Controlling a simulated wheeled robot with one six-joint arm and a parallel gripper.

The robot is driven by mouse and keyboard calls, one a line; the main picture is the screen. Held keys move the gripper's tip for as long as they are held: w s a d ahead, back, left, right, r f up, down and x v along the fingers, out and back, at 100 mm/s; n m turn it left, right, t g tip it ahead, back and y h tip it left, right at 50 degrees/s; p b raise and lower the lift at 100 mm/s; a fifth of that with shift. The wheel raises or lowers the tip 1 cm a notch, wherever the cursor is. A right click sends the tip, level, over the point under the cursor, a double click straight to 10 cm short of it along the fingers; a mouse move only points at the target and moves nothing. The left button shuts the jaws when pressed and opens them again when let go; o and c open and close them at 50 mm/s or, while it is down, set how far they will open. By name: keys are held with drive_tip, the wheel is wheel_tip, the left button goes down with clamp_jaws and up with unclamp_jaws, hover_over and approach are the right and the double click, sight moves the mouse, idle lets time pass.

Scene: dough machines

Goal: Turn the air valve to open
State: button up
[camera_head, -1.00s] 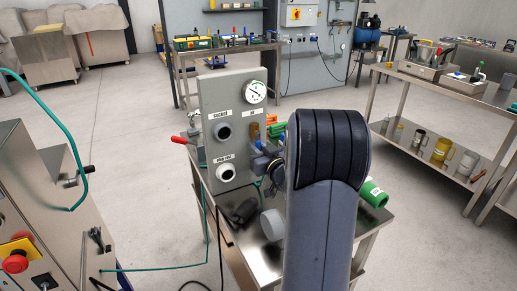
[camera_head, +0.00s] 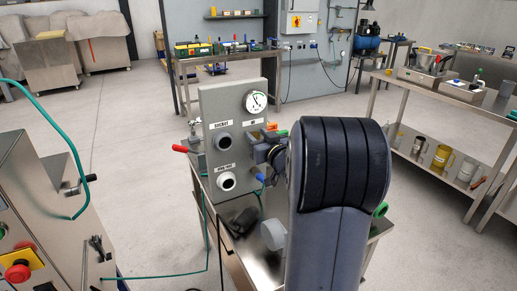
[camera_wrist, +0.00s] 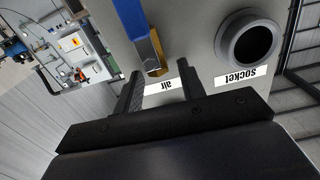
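The air valve shows in the wrist view as a blue lever (camera_wrist: 132,22) on a brass body (camera_wrist: 153,62), above the upside-down label "air" (camera_wrist: 165,86). The lever extends toward the picture's top. In the head view its blue end (camera_head: 260,178) shows below my gripper (camera_head: 266,154), which hides most of the valve. My gripper's two black fingers (camera_wrist: 160,72) are apart in the wrist view, with the label and brass body between them in the picture. They appear empty. Whether they touch the valve cannot be told.
The grey panel (camera_head: 208,102) carries a gauge (camera_head: 255,102), a dark socket (camera_head: 224,140) and a white-rimmed port (camera_head: 226,181). A red-handled part (camera_head: 181,149) is at its left. A steel machine (camera_head: 45,210) stands at left, with floor between. A steel table (camera_head: 238,207) lies below the panel.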

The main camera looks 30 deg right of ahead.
drive_tip(key=shift+r, duration=1.3)
drive_tip(key=shift+f, duration=0.15)
wheel_tip(320, 180, down, 10)
drive_tip(key=shift+r+b, duration=0.15)
drive_tip(key=shift+b, duration=0.6)
drive_tip(key=shift+d, duration=0.15)
